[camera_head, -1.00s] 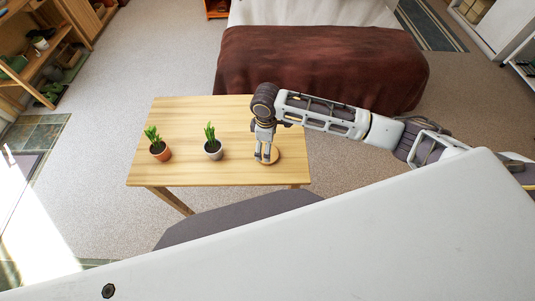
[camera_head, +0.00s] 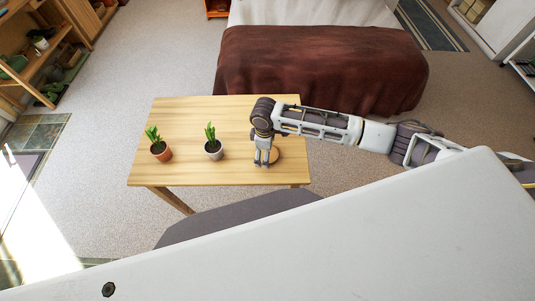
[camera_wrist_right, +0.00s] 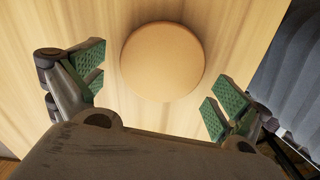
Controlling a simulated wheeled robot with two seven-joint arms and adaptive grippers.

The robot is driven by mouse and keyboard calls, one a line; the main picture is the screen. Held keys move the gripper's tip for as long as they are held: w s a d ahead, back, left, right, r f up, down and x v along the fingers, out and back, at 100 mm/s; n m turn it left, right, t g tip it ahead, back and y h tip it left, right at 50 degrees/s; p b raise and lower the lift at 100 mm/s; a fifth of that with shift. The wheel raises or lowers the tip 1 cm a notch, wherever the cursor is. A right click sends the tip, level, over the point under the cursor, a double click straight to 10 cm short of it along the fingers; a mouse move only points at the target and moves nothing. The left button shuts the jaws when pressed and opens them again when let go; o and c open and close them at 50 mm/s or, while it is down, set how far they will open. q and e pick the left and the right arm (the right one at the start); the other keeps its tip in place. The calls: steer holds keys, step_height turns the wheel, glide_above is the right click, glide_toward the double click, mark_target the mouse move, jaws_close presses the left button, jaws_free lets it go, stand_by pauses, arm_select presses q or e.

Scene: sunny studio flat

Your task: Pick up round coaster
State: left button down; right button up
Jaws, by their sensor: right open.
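The round coaster (camera_head: 275,155) is a flat tan disc lying on the wooden table near its front right part. It shows whole in the right wrist view (camera_wrist_right: 162,62), just ahead of the space between my fingers. My right gripper (camera_head: 262,163) points down over the table, just left of the coaster, and partly hides it in the head view. In the wrist view my right gripper (camera_wrist_right: 156,88) is open and empty, with its green-padded fingers spread wider than the disc. My left gripper is not in view.
The wooden table (camera_head: 235,176) also carries a plant in an orange pot (camera_head: 161,153) and a plant in a grey-white pot (camera_head: 214,151), both left of my gripper. A bed with a brown cover (camera_head: 320,65) stands behind the table.

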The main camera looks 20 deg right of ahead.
steer(key=c, duration=1.1)
steer(key=shift+o, duration=0.2)
step_height(320, 180, up, 10)
stand_by(0.4)
